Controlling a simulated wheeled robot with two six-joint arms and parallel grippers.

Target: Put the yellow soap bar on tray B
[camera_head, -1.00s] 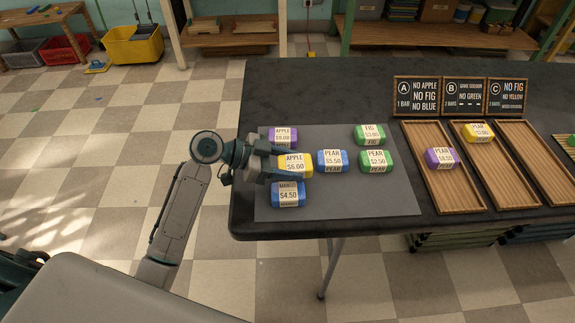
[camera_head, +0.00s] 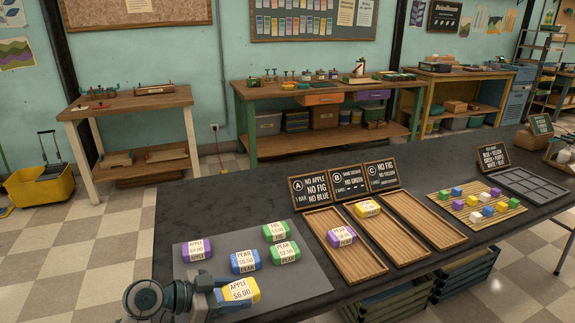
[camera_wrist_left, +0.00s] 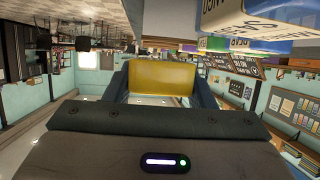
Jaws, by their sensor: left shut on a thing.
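The yellow soap bar (camera_head: 238,291), labelled APPLE $6.00, is between the fingers of my left gripper (camera_head: 224,293), which is shut on it at the front of the grey mat. The yellow bar (camera_wrist_left: 160,77) also fills the gap between the fingers in the left wrist view. Whether it is clear of the mat is hard to tell. My right gripper is not in view.
Tray A (camera_head: 352,266) holds a purple bar (camera_head: 342,236); tray C (camera_head: 424,228) is empty. On the mat (camera_head: 310,277) lie a purple apple bar (camera_head: 196,250), a blue pear bar (camera_head: 245,261) and two green bars (camera_head: 275,232). Coloured cubes stand on a slatted board (camera_head: 450,208) at right.

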